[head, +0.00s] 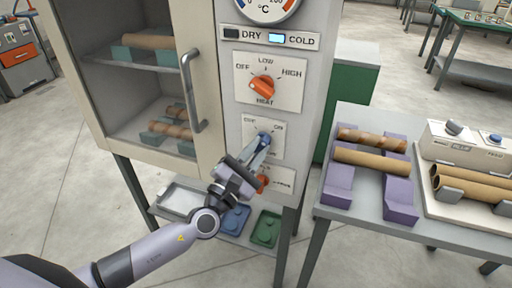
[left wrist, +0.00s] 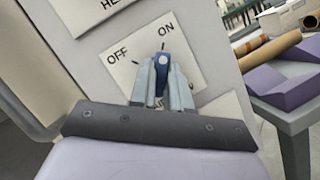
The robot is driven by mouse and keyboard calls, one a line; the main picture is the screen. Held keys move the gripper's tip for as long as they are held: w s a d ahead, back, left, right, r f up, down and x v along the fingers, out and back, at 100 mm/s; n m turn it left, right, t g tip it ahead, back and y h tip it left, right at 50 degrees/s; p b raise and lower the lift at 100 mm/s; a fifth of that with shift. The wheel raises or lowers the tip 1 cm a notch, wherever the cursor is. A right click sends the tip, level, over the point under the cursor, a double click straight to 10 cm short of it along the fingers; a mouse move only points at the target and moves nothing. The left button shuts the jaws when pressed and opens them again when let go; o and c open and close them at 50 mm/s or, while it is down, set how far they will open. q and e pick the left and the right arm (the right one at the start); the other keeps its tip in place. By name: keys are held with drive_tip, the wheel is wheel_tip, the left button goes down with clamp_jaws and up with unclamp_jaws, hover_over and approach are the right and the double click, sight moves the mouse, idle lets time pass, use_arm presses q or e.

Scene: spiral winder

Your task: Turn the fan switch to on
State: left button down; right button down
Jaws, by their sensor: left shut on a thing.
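The fan switch is a blue knob (head: 264,138) on a white plate with OFF and ON labels, on the front of the cream oven cabinet. It also shows in the left wrist view (left wrist: 162,61), upright in that picture, with its tip appearing to point at the tick below ON. My left gripper (head: 259,148) is shut on the knob, one finger on each side; the fingers show in the left wrist view (left wrist: 163,76). They hide the knob's lower part. My right gripper is in neither view.
An orange heat knob (head: 263,84) sits above the fan plate, and another orange knob (head: 262,183) is just below, partly behind my gripper. The door handle (head: 193,92) is close on the left. A table with purple holders (head: 340,182) stands at the right.

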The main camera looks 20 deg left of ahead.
use_arm(q)
drive_tip(key=shift+w+a+r, duration=0.15)
drive_tip(key=shift+r, duration=0.15)
drive_tip(key=c, duration=1.1)
unclamp_jaws()
drive_tip(key=shift+f, duration=0.1)
drive_tip(key=shift+f, duration=0.25)
drive_tip(key=b+v, duration=0.1)
drive_tip(key=v, duration=0.6)
